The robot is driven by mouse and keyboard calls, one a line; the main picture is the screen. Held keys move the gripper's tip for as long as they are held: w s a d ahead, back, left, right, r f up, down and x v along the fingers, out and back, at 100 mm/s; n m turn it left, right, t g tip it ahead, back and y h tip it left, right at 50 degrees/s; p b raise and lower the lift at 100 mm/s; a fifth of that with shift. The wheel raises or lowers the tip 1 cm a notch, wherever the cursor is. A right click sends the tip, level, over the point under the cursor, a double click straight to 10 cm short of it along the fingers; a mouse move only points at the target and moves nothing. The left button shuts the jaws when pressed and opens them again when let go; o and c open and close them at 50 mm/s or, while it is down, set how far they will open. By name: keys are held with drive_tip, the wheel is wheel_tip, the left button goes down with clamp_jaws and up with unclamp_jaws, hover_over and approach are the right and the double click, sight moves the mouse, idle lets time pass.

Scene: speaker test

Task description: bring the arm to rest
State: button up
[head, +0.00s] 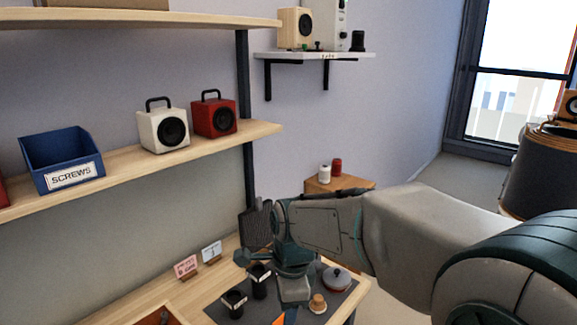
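My arm reaches in from the right edge and crosses the lower middle of the head view. Its end with my gripper (293,290) hangs over the dark mat (338,305) on the wooden workbench, pointing down. The fingers are small and partly covered by my own wrist, so I cannot tell whether they are open or shut. I see nothing clearly held. Two black cups (234,303) stand just left of my gripper. A round grey-and-red lidded thing (336,279) and a small tan knob-like piece (317,304) are to its right.
Shelves above the bench (130,312) hold a blue SCREWS bin (62,160), a white speaker (163,129) and a red speaker (214,117). Small cards (186,267) stand at the bench's back. A wooden stand (340,184) with two spools is behind my arm. A dark grey drum (540,170) stands right.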

drive_tip(key=s+d+n+t+h, duration=0.1)
drive_tip(key=s+d+n+t, duration=0.1)
drive_tip(key=s+d+n, duration=1)
drive_tip(key=shift+d+r+n, duration=0.3)
drive_tip(key=shift+d+n, duration=1.45)
drive_tip(key=shift+n, duration=0.25)
drive_tip(key=shift+s, duration=0.1)
